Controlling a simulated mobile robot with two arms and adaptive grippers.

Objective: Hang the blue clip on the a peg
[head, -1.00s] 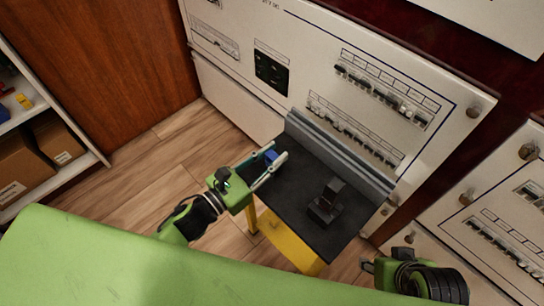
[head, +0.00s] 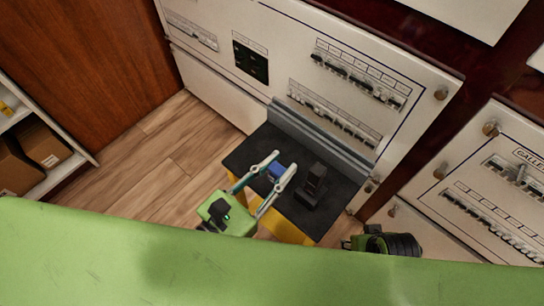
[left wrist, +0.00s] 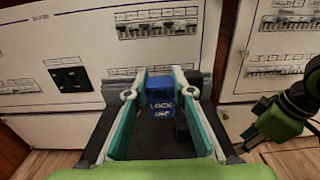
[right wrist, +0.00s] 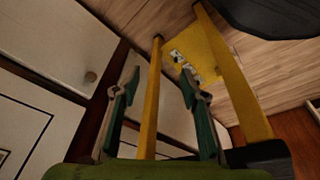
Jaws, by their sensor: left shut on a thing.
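The blue clip (head: 277,172) is between the fingers of my left gripper (head: 276,166), over the black-topped stand. In the left wrist view the clip (left wrist: 161,100) shows as a blue block with "LOCK" lettering, and my left gripper (left wrist: 160,92) is shut on it. I cannot tell how high it is above the top. My right gripper (right wrist: 159,82) is open and empty, low at the right by the cabinets; its fingers are hidden in the head view. No peg marked "a" can be read; round knobs (head: 441,93) stick out of the panels.
A dark upright block (head: 313,185) stands on the black top (head: 245,158), just right of the clip. The breaker panel (head: 300,65) rises behind a grey ledge (head: 320,143). Another panel (head: 480,190) is at the right. Open floor and a shelf (head: 65,172) lie left.

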